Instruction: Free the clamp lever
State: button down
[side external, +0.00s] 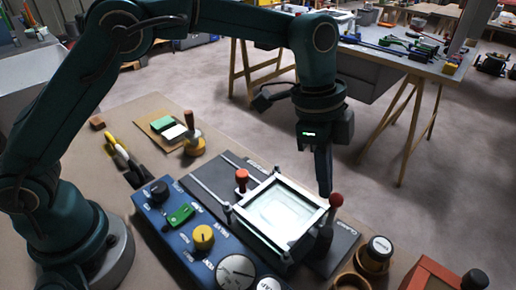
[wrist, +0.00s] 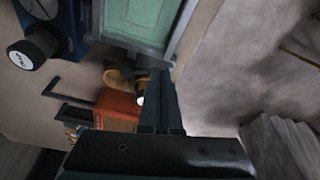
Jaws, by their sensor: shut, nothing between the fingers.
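The clamp lever (side external: 325,236) is dark with a red ball knob and stands upright at the right corner of the light-framed fixture (side external: 243,222). Its red ball (side external: 336,200) is clear in the side view. My gripper (side external: 325,192) points down with its fingers shut and empty, their tips close beside the red ball. I cannot tell whether they touch it. In the wrist view the shut fingers (wrist: 157,80) reach past the fixture's edge (wrist: 165,55). I cannot make out the lever there; the fingers may hide it.
A blue control box (side external: 170,222) with knobs and a gauge stands left of the fixture. A red post knob (side external: 241,176) rises at its back. Wooden cups (side external: 372,264) and an orange-red box (side external: 432,275) stand to the right. Beyond the bench edge is open floor.

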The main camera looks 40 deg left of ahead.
jog(key=shift+w+d+m, duration=0.25)
jog(key=shift+d+m, duration=0.05)
jog(key=shift+m, duration=0.4)
jog(key=shift+a, duration=0.1)
jog(key=a+r, duration=0.5)
jog(key=r, duration=0.6)
jog(key=shift+s+a, duration=0.35)
jog(key=shift+s, duration=0.1)
dwell(0.4)
